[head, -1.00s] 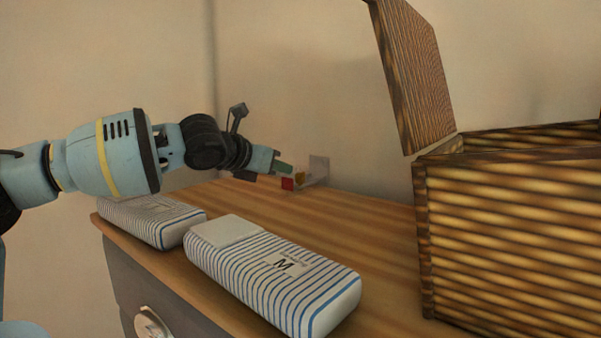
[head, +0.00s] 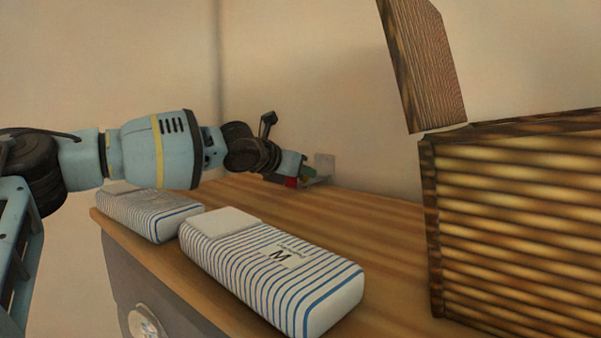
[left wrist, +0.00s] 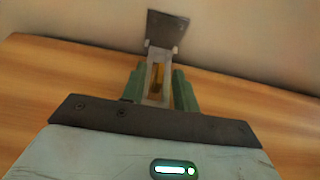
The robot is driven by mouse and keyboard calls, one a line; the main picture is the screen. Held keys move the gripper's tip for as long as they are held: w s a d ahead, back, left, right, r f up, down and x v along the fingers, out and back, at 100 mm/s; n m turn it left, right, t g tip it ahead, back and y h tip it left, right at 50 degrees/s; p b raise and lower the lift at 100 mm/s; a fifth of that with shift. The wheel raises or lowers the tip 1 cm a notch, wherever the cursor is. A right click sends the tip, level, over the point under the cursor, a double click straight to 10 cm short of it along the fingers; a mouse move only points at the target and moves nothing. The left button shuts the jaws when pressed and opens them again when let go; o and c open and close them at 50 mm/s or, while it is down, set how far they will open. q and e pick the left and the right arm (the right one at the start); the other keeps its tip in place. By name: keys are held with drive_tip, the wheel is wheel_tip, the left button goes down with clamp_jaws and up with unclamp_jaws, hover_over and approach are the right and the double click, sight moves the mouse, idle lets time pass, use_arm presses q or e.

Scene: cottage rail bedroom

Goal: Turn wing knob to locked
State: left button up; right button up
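The wing knob is a small brass piece (left wrist: 157,78) on a grey bracket (left wrist: 159,57) with an upright plate at the back of the dresser. In the left wrist view the brass piece shows between the green fingers of my left gripper (left wrist: 158,92). The fingers stand apart, one on each side of the bracket's arm; firm contact cannot be made out. In the head view my left gripper (head: 305,177) is at the bracket plate (head: 324,163) and hides the knob. A small red part (head: 291,183) shows beside the fingers. My right gripper is out of view.
Two striped packs, a near one (head: 270,268) and a far one (head: 150,213), lie on the dresser top (head: 370,225) in front of my left arm. A slatted wooden box (head: 520,225) with a raised lid (head: 425,65) stands at the right. The wall is close behind the bracket.

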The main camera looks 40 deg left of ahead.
use_arm(q)
clamp_jaws()
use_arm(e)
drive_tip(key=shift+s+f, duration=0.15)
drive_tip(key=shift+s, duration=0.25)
